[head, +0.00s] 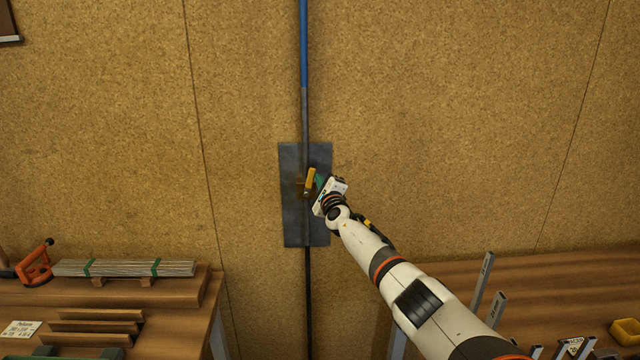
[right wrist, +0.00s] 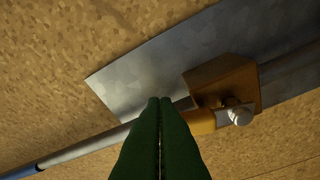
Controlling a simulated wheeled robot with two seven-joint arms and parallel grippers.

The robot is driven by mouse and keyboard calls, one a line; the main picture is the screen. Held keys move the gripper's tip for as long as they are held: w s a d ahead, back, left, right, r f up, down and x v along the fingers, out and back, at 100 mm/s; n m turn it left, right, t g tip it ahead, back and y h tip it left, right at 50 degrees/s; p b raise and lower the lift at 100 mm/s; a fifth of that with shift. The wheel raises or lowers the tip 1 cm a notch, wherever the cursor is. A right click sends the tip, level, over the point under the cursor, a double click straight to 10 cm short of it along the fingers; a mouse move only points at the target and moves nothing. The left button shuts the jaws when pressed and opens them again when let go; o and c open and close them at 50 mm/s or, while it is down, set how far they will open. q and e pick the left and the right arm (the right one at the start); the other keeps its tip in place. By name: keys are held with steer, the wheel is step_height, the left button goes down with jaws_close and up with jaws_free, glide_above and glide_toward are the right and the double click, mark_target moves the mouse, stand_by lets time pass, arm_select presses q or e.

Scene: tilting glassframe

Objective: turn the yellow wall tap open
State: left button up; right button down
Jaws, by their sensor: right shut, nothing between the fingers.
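The yellow wall tap (head: 310,181) sits on a grey metal plate (head: 291,222) on the wall, in line with a vertical pipe (head: 304,115). Its handle points up and slightly right in the head view. In the right wrist view the tap's body (right wrist: 222,84) is right of the fingers, with a silver round bolt (right wrist: 240,115) on it. My right gripper (head: 320,181) is just right of the tap. Its green fingers (right wrist: 160,104) are shut and empty, close to the handle; I cannot tell whether they touch it. My left gripper is not in view.
The pipe is blue (head: 303,40) above and dark (head: 308,290) below the plate. A wooden bench (head: 200,320) with metal rods and an orange tool stands at lower left. Another bench (head: 570,277) stands at lower right. The chipboard wall around the plate is clear.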

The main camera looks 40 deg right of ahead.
steer(key=shift+w+a+r+p, duration=0.25)
steer(key=shift+a+r+p, duration=0.05)
steer(key=shift+a, duration=0.1)
steer(key=shift+w+a, duration=0.1)
steer(key=shift+a, duration=0.05)
stand_by(0.5)
